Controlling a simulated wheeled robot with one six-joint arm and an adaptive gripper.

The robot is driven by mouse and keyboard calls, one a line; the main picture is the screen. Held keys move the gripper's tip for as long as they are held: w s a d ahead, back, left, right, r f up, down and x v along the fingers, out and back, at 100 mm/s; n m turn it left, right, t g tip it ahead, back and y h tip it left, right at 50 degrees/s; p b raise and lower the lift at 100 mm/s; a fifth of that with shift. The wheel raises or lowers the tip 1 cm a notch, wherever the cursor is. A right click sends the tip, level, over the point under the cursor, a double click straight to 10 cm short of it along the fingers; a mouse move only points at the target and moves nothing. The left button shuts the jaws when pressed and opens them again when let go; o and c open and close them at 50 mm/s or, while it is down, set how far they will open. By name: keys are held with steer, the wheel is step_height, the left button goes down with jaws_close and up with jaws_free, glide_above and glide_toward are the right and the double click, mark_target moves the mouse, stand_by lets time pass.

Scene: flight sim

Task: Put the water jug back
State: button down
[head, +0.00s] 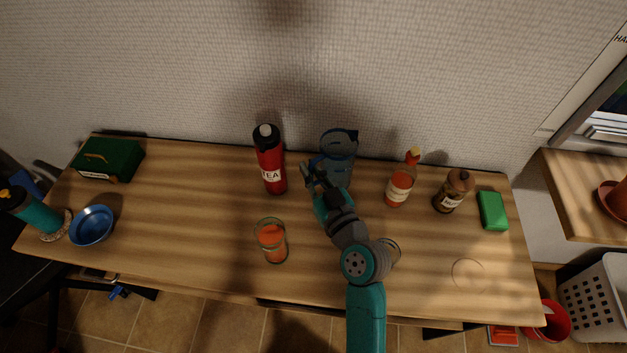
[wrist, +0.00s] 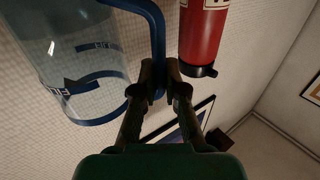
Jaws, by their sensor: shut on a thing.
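The water jug (head: 340,150) is a clear vessel with blue trim and a blue handle, at the back middle of the wooden table. My gripper (head: 309,170) reaches its left side and is shut on the handle. In the wrist view the blue handle (wrist: 157,35) runs between the fingertips (wrist: 159,80), and the clear jug body (wrist: 75,55) shows at upper left. The jug looks empty and roughly upright. I cannot tell whether its base touches the table (head: 200,225).
A red tea bottle (head: 269,162) stands close left of the jug. A sauce bottle (head: 399,185), brown jar (head: 453,190) and green block (head: 492,211) stand right. A glass with orange contents (head: 271,242) is in front. A faint ring (head: 468,275) marks clear table at front right.

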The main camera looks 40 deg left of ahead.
steer(key=shift+d+f, duration=0.1)
steer(key=shift+f, duration=2.3)
steer(key=c, duration=1.2)
jaws_free()
steer(key=v, duration=1.2)
